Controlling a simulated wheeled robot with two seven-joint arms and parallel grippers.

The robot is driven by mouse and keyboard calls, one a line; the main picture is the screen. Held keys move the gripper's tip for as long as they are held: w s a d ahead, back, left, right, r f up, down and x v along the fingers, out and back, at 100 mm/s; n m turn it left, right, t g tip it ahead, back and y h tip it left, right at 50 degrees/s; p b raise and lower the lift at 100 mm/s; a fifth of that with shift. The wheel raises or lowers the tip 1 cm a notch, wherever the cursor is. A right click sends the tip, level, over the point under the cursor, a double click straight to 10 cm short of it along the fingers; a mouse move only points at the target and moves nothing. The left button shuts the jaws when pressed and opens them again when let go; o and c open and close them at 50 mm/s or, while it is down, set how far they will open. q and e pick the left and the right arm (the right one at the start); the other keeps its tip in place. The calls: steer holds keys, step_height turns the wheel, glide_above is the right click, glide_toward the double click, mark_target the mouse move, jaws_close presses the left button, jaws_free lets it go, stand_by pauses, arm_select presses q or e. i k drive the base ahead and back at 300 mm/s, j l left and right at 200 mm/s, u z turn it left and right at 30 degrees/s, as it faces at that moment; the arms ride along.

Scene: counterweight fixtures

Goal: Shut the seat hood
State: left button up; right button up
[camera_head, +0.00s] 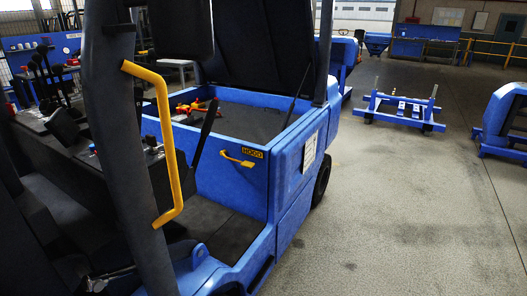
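The seat hood (262,48) is a dark panel standing raised at the back of the blue forklift body. The open bay (245,122) below it shows a dark inside. A thin dark strut (298,98) runs between the raised hood and the bay's right side. A yellow latch handle (237,158) sits on the blue front wall of the bay, beside a yellow label (252,153) reading HOOD. Neither of my grippers is in view.
A dark pillar (112,150) with a yellow grab bar (165,140) stands close in front. Black levers (48,75) are at the left. A red-orange part (190,106) lies at the bay's left. The floor right of the truck is open, with a blue wheeled frame (400,105) beyond.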

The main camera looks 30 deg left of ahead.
mark_target(265, 44)
steer(key=i+u, duration=0.3)
steer(key=i, duration=0.35)
steer(key=i+l+u, duration=0.25)
steer(key=i, duration=0.4)
